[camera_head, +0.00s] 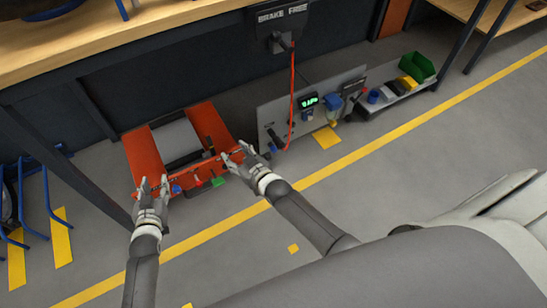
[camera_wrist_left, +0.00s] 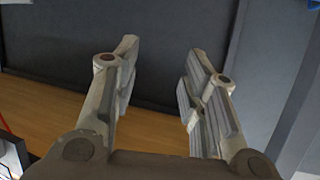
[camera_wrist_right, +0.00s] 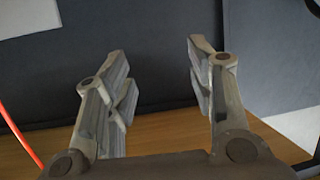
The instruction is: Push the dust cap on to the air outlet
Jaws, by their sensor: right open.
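An orange unit (camera_head: 144,160) with a grey middle stands on the floor under the bench in the head view. Small blue (camera_head: 177,189) and green (camera_head: 218,182) parts show along its front edge. I cannot tell which small part is the dust cap or the air outlet. My left gripper (camera_head: 153,184) is open and empty near the unit's left front corner, and its parted fingers show in the left wrist view (camera_wrist_left: 160,85). My right gripper (camera_head: 238,153) is open and empty by the unit's right front corner; its parted fingers show in the right wrist view (camera_wrist_right: 160,85).
A grey panel (camera_head: 270,112) with a green-lit display (camera_head: 308,101) stands right of the unit. A red hose (camera_head: 292,90) hangs from a dark "BRAKE FREE" box (camera_head: 283,20). A shelf with a green bin (camera_head: 416,67) is further right.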

